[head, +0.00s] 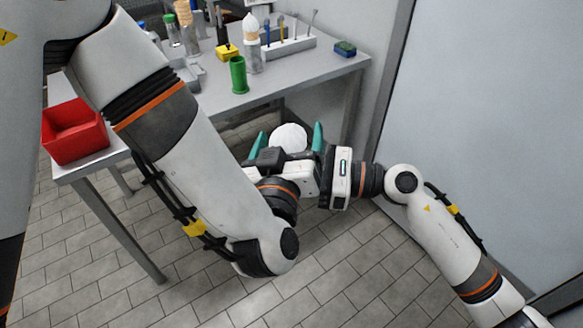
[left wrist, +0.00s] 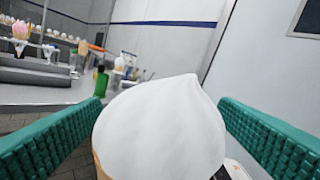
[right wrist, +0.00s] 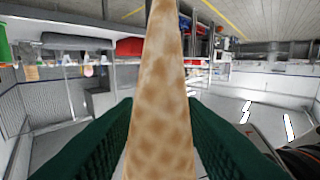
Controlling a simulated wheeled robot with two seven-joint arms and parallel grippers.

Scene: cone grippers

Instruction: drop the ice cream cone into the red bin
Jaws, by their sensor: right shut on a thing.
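The ice cream cone, white on top, shows in the head view (head: 290,137) between the teal fingers of my left gripper (head: 292,132). In the left wrist view the white top (left wrist: 165,125) fills the middle, with open fingers apart on both sides. My right gripper (right wrist: 160,120) is shut on the tan waffle cone (right wrist: 162,85), which stands between its green fingers in the right wrist view. In the head view the right gripper's fingers are hidden behind the left gripper. The red bin (head: 75,131) sits at the table's left front corner, left of both grippers.
The grey table (head: 290,75) holds a green cup (head: 238,75), a yellow block (head: 227,52), another white-topped cone (head: 251,28) in a stand, a tool rack (head: 288,46) and a blue-green sponge (head: 345,48). Open tiled floor lies below my arms. A pale panel stands right.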

